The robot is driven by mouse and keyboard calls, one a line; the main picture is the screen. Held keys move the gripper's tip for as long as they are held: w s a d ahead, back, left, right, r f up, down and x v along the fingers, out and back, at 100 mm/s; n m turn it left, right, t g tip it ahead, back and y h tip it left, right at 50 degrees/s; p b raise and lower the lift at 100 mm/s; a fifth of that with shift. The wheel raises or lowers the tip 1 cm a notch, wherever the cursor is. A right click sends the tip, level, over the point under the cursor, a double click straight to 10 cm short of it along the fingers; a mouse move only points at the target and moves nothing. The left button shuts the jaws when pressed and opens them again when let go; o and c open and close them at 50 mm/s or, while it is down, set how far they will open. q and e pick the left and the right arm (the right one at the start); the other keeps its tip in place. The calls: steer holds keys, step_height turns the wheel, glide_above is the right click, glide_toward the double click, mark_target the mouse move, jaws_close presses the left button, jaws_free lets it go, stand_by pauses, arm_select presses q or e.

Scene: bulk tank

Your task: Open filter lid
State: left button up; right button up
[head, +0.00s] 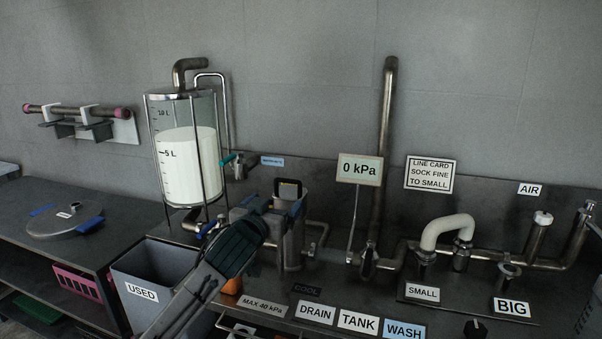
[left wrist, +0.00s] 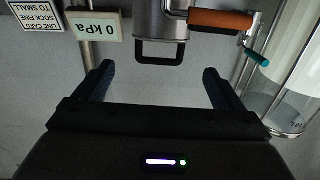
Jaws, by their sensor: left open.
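The filter (head: 292,245) is a steel canister on the bench, left of the 0 kPa display. Its lid carries a black loop handle (head: 288,188), which also shows in the left wrist view (left wrist: 160,62), upside down. My left gripper (head: 274,207) comes from the lower left and covers part of the canister and lid rim in the head view. In the left wrist view its two fingers (left wrist: 158,72) are spread wide and empty, with the handle between and beyond them, apart from both. An orange grip (left wrist: 221,19) sits beside the canister. My right gripper is not in view.
A glass jar of white liquid (head: 188,165) stands close left of the filter. The 0 kPa display (head: 360,169) and steel pipework (head: 385,150) stand to the right. A grey USED bin (head: 150,270) is at the left front; a round lid (head: 65,220) lies on the left table.

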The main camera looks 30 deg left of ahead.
mark_target(287, 181)
arm_select(q)
steer(key=shift+w+a+r+t, duration=0.15)
steer(key=shift+w+a+r, duration=0.05)
steer(key=shift+w+r, duration=0.4)
steer(key=shift+w+a+r+t, duration=0.15)
steer(key=shift+w+r, duration=0.25)
steer(key=shift+w, duration=0.25)
steer(key=p+x, duration=0.1)
steer(key=x, duration=0.6)
steer(key=shift+w+f, duration=0.1)
steer(key=shift+w, duration=0.05)
steer(key=shift+w+a, duration=0.15)
steer(key=shift+w, duration=0.65)
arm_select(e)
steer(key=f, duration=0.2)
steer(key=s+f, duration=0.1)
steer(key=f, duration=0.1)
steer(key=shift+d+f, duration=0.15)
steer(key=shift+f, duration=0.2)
arm_select(q)
steer(key=c, duration=1.4)
steer(key=shift+o, duration=0.2)
steer(key=shift+p, duration=0.3)
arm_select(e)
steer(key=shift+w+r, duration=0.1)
